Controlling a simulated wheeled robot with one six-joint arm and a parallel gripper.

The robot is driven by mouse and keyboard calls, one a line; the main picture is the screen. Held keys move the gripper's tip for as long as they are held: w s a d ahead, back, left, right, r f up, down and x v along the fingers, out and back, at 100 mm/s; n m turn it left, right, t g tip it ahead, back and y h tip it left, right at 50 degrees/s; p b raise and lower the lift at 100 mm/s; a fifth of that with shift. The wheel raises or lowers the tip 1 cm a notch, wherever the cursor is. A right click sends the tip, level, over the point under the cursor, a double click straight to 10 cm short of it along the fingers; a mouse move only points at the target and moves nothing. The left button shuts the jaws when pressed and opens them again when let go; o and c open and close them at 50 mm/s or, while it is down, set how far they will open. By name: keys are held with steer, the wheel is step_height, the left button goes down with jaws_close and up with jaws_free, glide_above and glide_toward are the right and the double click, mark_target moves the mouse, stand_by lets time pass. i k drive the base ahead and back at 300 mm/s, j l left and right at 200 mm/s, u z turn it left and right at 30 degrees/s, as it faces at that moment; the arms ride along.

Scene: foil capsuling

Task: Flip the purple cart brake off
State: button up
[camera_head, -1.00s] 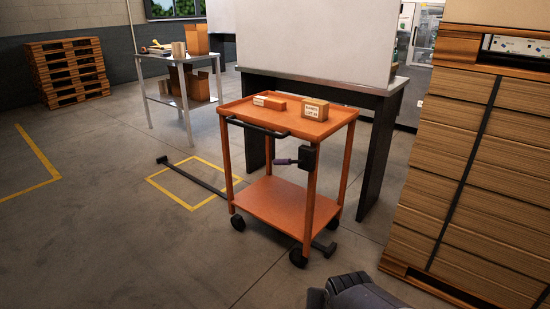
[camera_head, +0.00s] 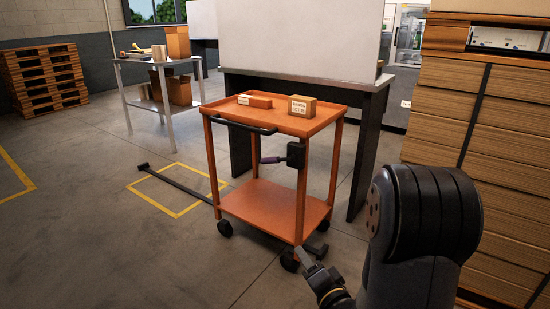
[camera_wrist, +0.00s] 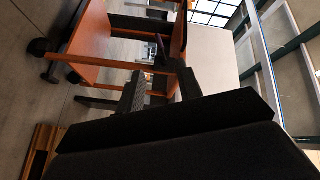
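The brake is a small lever with a dull purple grip (camera_head: 270,160) on a black box (camera_head: 296,154) at the near right leg of an orange cart (camera_head: 270,205). The lever sticks out to the left, roughly level. My gripper (camera_head: 310,264) is low in front of the cart's near right wheel, below the brake and apart from it. In the wrist view its two dark fingers (camera_wrist: 160,88) stand apart with a gap between them, so it is open and holds nothing. The wrist view is turned sideways; the cart (camera_wrist: 90,45) shows at upper left.
Two small cartons (camera_head: 302,106) sit on the cart's top. A dark workbench (camera_head: 365,150) stands behind it. A tall brown stack (camera_head: 465,125) is at right. A grey table (camera_head: 160,85) and pallets (camera_head: 45,75) are at left. The floor at left front is clear.

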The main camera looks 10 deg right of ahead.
mark_target(292, 158)
steer(key=i+j+z, duration=0.45)
steer(key=i+j, duration=0.3)
steer(key=i+j+z, duration=0.5)
steer(key=i+j, duration=0.15)
steer(key=j, duration=0.35)
